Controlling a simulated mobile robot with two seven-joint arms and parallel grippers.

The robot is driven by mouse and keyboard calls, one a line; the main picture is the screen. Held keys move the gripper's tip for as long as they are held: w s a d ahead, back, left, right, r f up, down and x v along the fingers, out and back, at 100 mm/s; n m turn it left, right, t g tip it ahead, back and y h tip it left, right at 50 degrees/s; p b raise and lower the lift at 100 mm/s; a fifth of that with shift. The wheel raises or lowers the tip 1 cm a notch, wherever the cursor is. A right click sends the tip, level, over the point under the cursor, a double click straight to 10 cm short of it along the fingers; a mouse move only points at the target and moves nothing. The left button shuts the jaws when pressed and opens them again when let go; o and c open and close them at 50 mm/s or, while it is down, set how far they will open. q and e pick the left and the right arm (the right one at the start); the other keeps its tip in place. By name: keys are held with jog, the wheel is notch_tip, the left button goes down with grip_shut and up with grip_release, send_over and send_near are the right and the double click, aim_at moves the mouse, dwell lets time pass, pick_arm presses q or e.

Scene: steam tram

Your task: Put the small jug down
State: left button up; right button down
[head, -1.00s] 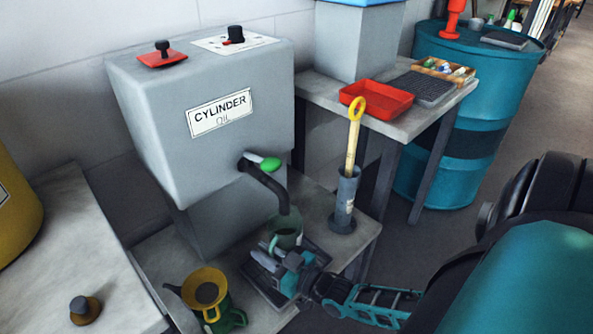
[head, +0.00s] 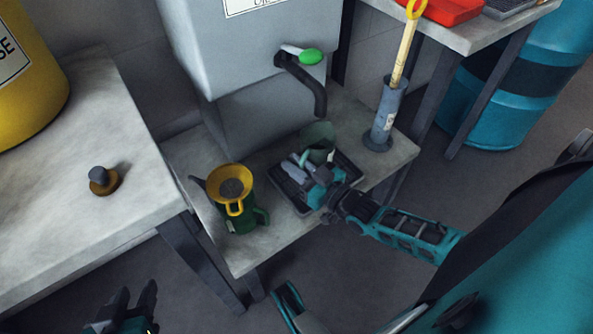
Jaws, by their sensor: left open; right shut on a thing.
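The small jug (head: 319,134), grey-green and open-topped, is below the spout of the cylinder oil tank, at the back of the dark drip tray (head: 284,197). My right gripper (head: 308,164) is shut on the jug from the front, and its fingers hide part of the jug's side. The jug looks roughly upright; I cannot tell whether its base touches the tray. My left gripper (head: 135,302) is open and empty at the bottom left, low and well apart from the jug.
A green can with a yellow funnel (head: 233,188) stands left of the tray on the low bench (head: 262,243). A grey cylinder with a yellow-handled tool (head: 386,115) stands to the right. The black spout (head: 318,95) with a green handle hangs above the jug.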

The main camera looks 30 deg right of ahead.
jog(key=shift+f, duration=0.7)
jog(key=shift+r, duration=0.1)
jog(key=shift+f, duration=0.2)
jog(key=c, duration=1.1)
grip_release()
jog(key=shift+r, duration=0.15)
jog(key=shift+s, duration=0.25)
jog(key=p+v, duration=0.3)
jog(key=v, duration=0.8)
pick_arm(q)
jog(key=shift+s+a+r, duration=0.1)
jog(key=shift+a+r, duration=0.1)
jog(key=shift+r, duration=0.35)
pick_arm(e)
jog(key=a+r+g+h, duration=0.1)
jog(key=a+r+g, duration=0.1)
jog(key=a, duration=0.4)
jog(key=a+r+g+h, duration=0.1)
jog(key=a+r+g, duration=0.2)
jog(key=a, duration=0.4)
jog(key=shift+s+r+g, duration=0.2)
jog(key=shift+s+g, duration=0.2)
jog(key=shift+g, duration=0.4)
jog(key=shift+a, duration=0.15)
